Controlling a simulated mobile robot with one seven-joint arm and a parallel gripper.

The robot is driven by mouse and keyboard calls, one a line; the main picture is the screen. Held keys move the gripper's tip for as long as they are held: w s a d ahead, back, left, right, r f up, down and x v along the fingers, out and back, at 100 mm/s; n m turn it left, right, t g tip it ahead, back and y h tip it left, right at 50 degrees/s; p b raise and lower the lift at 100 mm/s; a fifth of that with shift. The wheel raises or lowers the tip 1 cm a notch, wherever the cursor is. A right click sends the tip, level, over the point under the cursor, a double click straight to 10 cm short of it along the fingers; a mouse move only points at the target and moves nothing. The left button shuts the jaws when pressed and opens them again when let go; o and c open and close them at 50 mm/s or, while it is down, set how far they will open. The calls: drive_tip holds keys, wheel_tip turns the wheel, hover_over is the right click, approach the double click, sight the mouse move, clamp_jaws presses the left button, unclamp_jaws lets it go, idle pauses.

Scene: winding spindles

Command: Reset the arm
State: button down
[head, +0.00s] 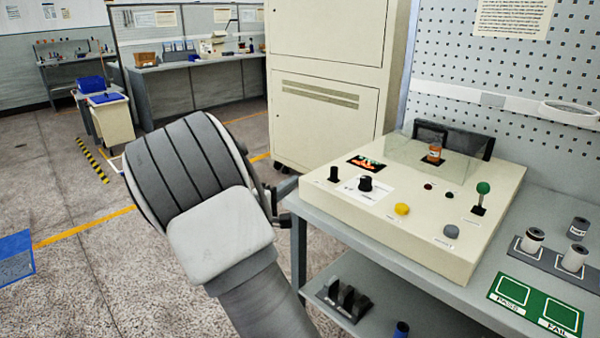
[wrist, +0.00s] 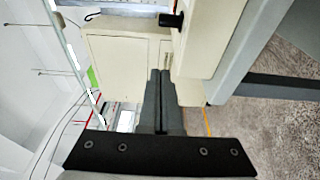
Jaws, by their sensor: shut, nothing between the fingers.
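My arm stands in the middle of the head view, over the floor to the left of the workbench. Its grey links hide most of my gripper there; only a dark part shows beside the bench's left edge. In the wrist view my gripper (wrist: 160,75) has its two dark fingers together, with nothing between them. The fingers are clear of the cream control box (head: 420,190), whose edge shows at the upper right of the wrist view (wrist: 205,40).
The box carries a yellow button (head: 402,209), a green-topped lever (head: 482,190) and a spindle (head: 435,151) behind a clear shield. White spools (head: 533,240) and a green pass/fail mat (head: 535,304) lie at right. A tall cream cabinet (head: 325,90) stands behind. Floor at left is open.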

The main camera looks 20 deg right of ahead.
drive_tip(key=shift+s+a, duration=0.4)
drive_tip(key=shift+a, duration=0.2)
drive_tip(key=s+a+r+m+t+y, duration=0.1)
drive_tip(key=s+a+r+y, duration=0.25)
drive_tip(key=a+y, duration=0.4)
drive_tip(key=s+a+r+m+t+y, duration=0.1)
drive_tip(key=s+a+r+m+y, duration=0.2)
drive_tip(key=a+y, duration=0.4)
drive_tip(key=s+d+f+m+g, duration=0.15)
drive_tip(key=s+g, duration=0.45)
drive_tip(key=s, duration=2)
wheel_tip(320, 180, up, 13)
drive_tip(key=m+p, duration=0.1)
drive_tip(key=p, duration=1.2)
drive_tip(key=shift+s+r+p, duration=0.15)
drive_tip(key=shift+s+p, duration=0.15)
